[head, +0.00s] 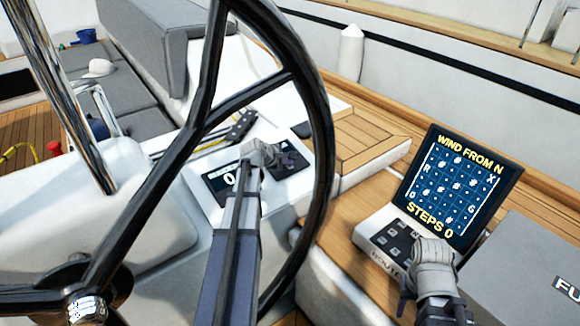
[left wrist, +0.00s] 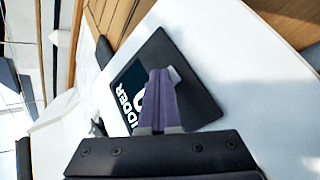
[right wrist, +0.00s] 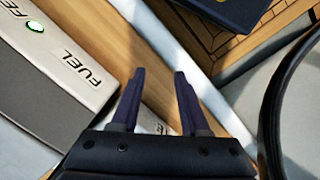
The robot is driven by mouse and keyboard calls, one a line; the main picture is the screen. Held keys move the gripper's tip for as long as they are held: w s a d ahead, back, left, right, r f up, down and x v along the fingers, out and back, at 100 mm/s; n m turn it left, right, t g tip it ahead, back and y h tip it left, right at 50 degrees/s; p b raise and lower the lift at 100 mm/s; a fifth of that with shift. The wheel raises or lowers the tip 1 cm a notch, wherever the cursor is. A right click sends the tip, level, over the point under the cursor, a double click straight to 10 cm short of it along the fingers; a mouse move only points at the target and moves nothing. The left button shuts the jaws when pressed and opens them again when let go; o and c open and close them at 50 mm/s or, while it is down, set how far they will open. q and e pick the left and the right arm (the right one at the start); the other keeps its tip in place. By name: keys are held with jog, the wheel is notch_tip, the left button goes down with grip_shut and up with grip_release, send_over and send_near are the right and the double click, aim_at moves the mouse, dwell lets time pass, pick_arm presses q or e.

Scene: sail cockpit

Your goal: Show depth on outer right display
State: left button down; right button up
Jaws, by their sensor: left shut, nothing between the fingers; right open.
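A dark display (head: 214,186) sits on the white console beyond the wheel. No depth reading is legible. My right gripper (head: 431,246) is in front of the route keypad; its fingers (right wrist: 159,72) are open with nothing between them.
The black steering wheel (head: 318,110) surrounds my left arm. A tilted screen (head: 455,187) reads "WIND FROM N" and "STEPS 0", above a keypad (head: 391,238). A grey box (head: 525,262) marked FUEL stands at the right. A dark control (head: 288,160) sits beside my left gripper.

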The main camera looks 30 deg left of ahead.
dwell(0.3)
pick_arm(q)
jog(key=shift+d+r+p, duration=0.2)
jog(key=shift+r+p, duration=0.65)
jog(key=shift+p, duration=0.05)
jog(key=r+p, duration=0.3)
jog(key=d+r+p, duration=0.1)
jog(key=shift+s+r+p, duration=0.3)
jog(key=shift+r+p, duration=0.1)
dwell(2.2)
jog(key=r+p, duration=0.2)
jog(key=d+r+p, duration=0.1)
jog(key=shift+s+r+p, duration=0.2)
jog(key=shift+r+p, duration=0.15)
jog(key=shift+f, duration=0.15)
jog(key=f+b, duration=0.2)
jog(key=b, duration=0.1)
jog(key=a+f+b, duration=0.1)
jog(key=f+b, duration=0.1)
jog(key=f, duration=0.1)
jog(key=w+a+f+b, duration=0.1)
jog(key=f+b, duration=0.2)
jog(key=shift+f+b, duration=0.15)
jog(key=shift+b, duration=0.15)
